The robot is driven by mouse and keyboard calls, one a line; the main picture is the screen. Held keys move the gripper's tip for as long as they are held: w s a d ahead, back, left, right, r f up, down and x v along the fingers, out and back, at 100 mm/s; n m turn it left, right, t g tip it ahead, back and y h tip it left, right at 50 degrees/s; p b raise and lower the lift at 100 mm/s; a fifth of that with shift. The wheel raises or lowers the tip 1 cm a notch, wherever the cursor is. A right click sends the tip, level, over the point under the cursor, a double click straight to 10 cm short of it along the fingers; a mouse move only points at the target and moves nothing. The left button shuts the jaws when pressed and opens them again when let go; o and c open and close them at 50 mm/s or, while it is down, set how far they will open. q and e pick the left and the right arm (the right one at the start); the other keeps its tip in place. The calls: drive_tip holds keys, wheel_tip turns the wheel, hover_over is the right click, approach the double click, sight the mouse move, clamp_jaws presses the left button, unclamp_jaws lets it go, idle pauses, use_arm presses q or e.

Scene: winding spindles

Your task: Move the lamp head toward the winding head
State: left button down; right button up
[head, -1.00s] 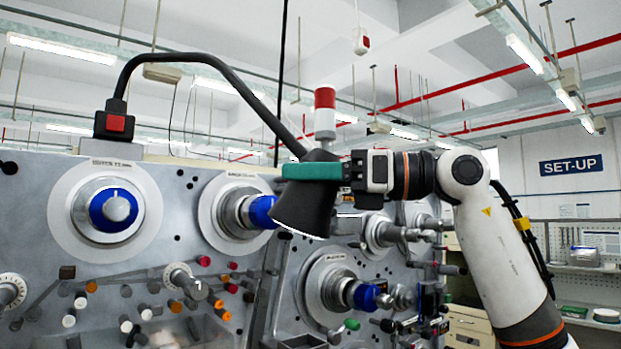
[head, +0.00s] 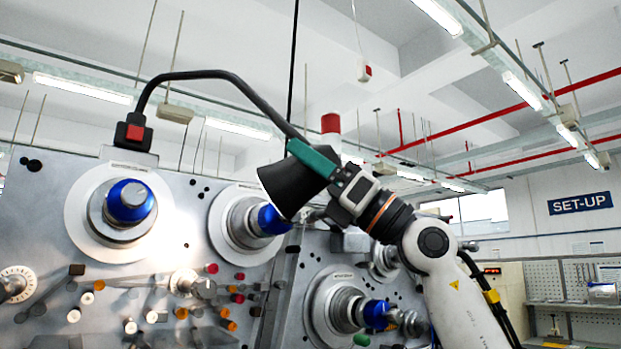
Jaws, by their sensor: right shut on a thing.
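The lamp head (head: 282,183) is a black cone on a bent black arm (head: 225,76) that rises from a base with a red switch (head: 135,131) on top of the machine. My right gripper (head: 314,160), with green fingers, is shut on the lamp head near its neck. The lamp head is tilted, its wide end facing down and left. Several winding heads, round spindles with blue collars, are on the grey panel: one at the upper left (head: 130,201), one just below the lamp head (head: 270,219), one lower right (head: 376,313). My left gripper is not in view.
Small coloured pegs and rollers (head: 204,288) stick out of the lower panel. A red-topped signal light (head: 330,123) stands behind my right gripper. Shelving with pegboard (head: 590,280) is at the far right. The space above the panel is open.

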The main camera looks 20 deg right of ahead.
drive_tip(key=shift+y, duration=0.3)
drive_tip(key=shift+f, duration=0.1)
drive_tip(key=o, duration=1)
drive_tip(key=shift+c, duration=0.2)
drive_tip(key=o, duration=0.3)
drive_tip(key=shift+o, duration=0.6)
drive_tip(key=shift+d, duration=0.15)
